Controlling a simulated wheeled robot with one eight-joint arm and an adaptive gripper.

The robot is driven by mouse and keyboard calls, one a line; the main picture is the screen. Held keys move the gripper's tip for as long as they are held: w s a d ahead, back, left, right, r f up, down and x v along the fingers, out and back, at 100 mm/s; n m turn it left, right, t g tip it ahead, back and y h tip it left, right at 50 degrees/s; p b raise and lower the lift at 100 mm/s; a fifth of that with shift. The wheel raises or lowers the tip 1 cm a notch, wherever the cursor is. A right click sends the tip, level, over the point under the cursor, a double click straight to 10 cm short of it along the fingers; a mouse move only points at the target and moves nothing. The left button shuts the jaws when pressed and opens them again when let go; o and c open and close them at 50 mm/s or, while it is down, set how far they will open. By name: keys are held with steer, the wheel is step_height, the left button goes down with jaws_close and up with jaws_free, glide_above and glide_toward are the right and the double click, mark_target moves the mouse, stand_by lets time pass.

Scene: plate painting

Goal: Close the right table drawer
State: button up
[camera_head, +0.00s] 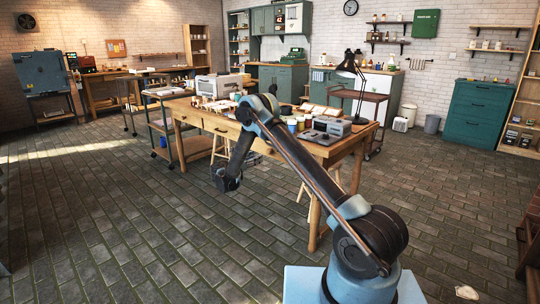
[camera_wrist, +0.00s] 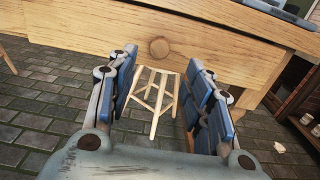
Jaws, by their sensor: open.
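The wooden work table (camera_head: 345,150) stands in the middle of the room. In the wrist view a pale wooden drawer front (camera_wrist: 215,52) with a round wooden knob (camera_wrist: 159,47) spans the top of the picture. How far this drawer stands out cannot be told. In the head view my arm covers part of the table front, and the right drawer is not clearly seen. My gripper (camera_wrist: 160,68) is open and empty, its fingers spread to either side below the knob, apart from it as far as I can tell. It also shows in the head view (camera_head: 228,180), low before the table.
A wooden stool (camera_wrist: 155,92) stands under the table, seen between my fingers. Jars, a grey device (camera_head: 328,127) and a black lamp (camera_head: 350,65) stand on the table. A wheeled cart (camera_head: 165,128) is at its left. The brick floor before the table is clear.

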mark_target(268, 152)
steer(key=x, duration=1.1)
steer(key=shift+w+d, duration=0.2)
jaws_close()
steer(key=shift+w, duration=0.1)
